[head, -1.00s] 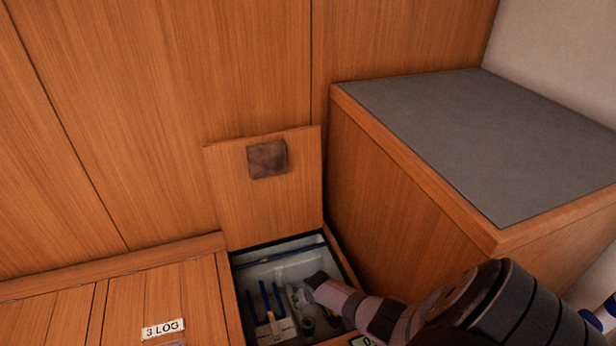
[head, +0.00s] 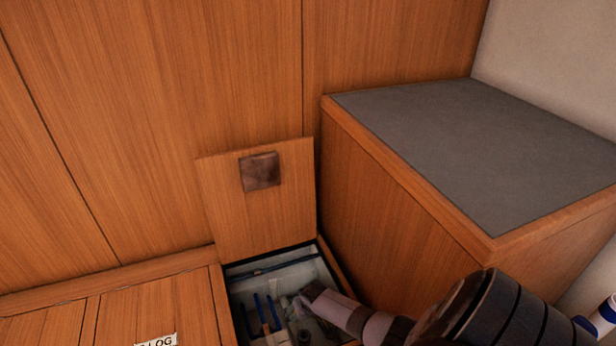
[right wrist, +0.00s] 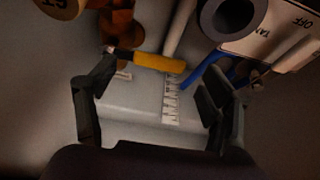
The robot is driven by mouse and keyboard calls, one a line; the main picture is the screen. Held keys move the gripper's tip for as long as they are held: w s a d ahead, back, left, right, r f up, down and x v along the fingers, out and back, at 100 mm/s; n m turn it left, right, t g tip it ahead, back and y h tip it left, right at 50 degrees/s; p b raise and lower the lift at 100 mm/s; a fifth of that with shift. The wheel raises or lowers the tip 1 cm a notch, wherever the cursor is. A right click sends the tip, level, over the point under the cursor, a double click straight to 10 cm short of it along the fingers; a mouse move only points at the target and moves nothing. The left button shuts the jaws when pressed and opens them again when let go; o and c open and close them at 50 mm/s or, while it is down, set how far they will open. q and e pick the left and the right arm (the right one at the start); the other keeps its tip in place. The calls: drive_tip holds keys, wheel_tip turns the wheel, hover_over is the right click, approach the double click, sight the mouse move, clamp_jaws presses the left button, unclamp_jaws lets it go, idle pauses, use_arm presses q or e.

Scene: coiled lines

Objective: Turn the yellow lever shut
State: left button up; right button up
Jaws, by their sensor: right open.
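The yellow lever (right wrist: 158,62) shows in the right wrist view as a short yellow bar with a dark end at the left, beside a bronze-coloured fitting (right wrist: 118,28). It lies across the picture, roughly between and just beyond the fingertips of my right gripper (right wrist: 157,82). The gripper is open with nothing held, and I cannot tell whether a finger touches the lever. In the head view the right gripper (head: 303,301) reaches down into the open floor hatch. The lever cannot be made out there. My left gripper is not in view.
The hatch lid (head: 265,215) stands raised against the wood panelling. Blue pipes (head: 262,312) run inside the hatch. A pale pipe (right wrist: 180,28), a grey ring-ended tube (right wrist: 231,14) and a plate marked OFF (right wrist: 285,35) crowd the lever. A grey-topped box (head: 480,140) stands at right.

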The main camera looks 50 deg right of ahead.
drive_tip(key=v, duration=0.9)
drive_tip(key=shift+s+r, duration=0.2)
drive_tip(key=shift+r, duration=0.15)
